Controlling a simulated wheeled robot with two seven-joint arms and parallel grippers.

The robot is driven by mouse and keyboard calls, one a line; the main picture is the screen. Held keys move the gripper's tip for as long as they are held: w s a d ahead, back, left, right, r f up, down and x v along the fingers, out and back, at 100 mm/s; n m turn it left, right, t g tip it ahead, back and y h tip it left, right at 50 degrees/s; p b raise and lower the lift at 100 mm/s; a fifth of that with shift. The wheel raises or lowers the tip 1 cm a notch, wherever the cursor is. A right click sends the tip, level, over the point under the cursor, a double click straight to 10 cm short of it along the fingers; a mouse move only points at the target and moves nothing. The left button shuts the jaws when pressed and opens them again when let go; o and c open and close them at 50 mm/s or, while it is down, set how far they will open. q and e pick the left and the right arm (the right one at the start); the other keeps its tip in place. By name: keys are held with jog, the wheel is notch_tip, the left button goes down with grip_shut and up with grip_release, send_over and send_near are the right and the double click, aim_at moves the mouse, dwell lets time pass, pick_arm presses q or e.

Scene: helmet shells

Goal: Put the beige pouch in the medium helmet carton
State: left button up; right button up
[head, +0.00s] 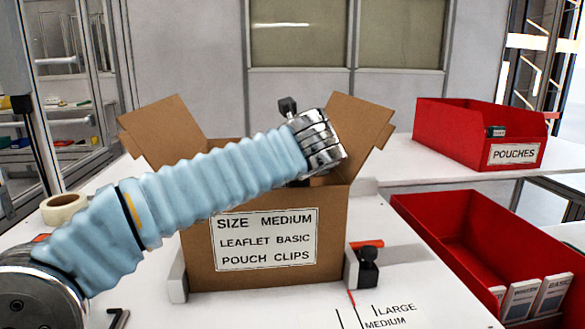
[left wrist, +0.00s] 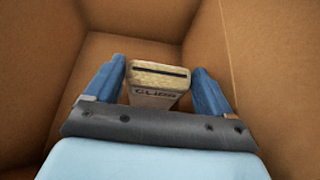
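The medium helmet carton (head: 196,264) is brown, labelled "SIZE MEDIUM, LEAFLET BASIC, POUCH CLIPS", and stands open with its side flaps spread. My left arm reaches across its front, with the wrist over the opening and tilted down. In the head view the carton walls hide my left fingers. In the left wrist view my left gripper (left wrist: 158,88) is inside the carton, its blue fingers on both sides of the beige pouch (left wrist: 158,76), marked "CLIPS" and with a dark slit on top. The pouch fills the space between the fingertips. My right gripper is not in view.
A red bin labelled "POUCHES" (head: 430,138) stands on the back table. A larger red bin (head: 440,236) with white leaflets (head: 537,297) is at right. A tape roll (head: 64,206) lies left of the carton. A black-and-orange clamp (head: 367,266) is at its right.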

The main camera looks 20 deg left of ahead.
pick_arm(q)
jog(key=shift+o, duration=1.2)
jog(key=shift+r, duration=0.1)
jog(key=r+p+v, duration=0.1)
jog(key=v, duration=1.1)
